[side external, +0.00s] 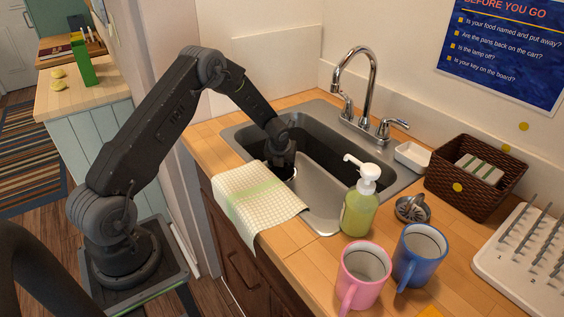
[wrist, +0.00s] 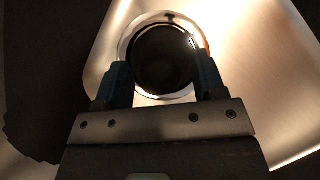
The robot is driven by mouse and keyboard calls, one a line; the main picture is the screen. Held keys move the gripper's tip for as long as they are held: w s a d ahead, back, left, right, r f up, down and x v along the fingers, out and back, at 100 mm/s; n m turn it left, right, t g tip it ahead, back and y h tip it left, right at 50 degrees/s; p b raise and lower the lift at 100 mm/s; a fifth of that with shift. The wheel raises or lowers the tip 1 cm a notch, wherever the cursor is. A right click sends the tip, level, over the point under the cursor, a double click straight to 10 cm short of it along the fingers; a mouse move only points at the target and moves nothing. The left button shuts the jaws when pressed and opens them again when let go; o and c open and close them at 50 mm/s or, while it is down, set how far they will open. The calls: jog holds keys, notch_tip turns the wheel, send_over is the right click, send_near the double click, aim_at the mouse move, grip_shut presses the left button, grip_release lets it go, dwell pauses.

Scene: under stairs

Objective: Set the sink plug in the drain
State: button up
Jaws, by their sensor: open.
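My gripper (side external: 282,163) reaches down into the left part of the steel sink (side external: 322,212). In the wrist view its two blue-black fingers (wrist: 161,66) are apart and open. A pale metal ring (wrist: 125,48), which looks like the drain rim, lies beyond the fingertips. A dark round area (wrist: 162,62) with a small glint fills the ring, between and ahead of the fingers. I cannot tell whether it is the plug or the open drain hole, nor whether the fingers touch it. In the side view the arm mostly hides this spot.
A checked towel (side external: 258,198) hangs over the sink's front edge. A soap bottle (side external: 359,208), a metal strainer-like piece (side external: 412,209), a pink mug (side external: 362,277) and a blue mug (side external: 419,257) stand to the right. The faucet (side external: 371,85) rises behind the sink.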

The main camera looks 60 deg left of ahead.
jog(key=s+d+r+n, duration=0.4)
jog(key=d+r, duration=0.1)
jog(key=r, duration=0.4)
jog(key=s+d+r+n+t+h, duration=0.1)
jog(key=s+d+r+n, duration=0.4)
jog(key=r, duration=0.4)
jog(key=s+d+r+n, duration=0.4)
jog(key=d+r, duration=0.2)
jog(key=r, duration=0.4)
jog(key=s+d+r+n+h, duration=0.1)
jog(key=s+d+n, duration=0.3)
jog(key=s+n, duration=0.3)
jog(key=s+d+r+n+t+h, duration=0.1)
jog(key=s+d+n, duration=0.4)
jog(key=s, duration=0.5)
jog(key=shift+s+r+n, duration=0.35)
jog(key=shift+r+n, duration=0.45)
jog(key=shift+n, duration=0.2)
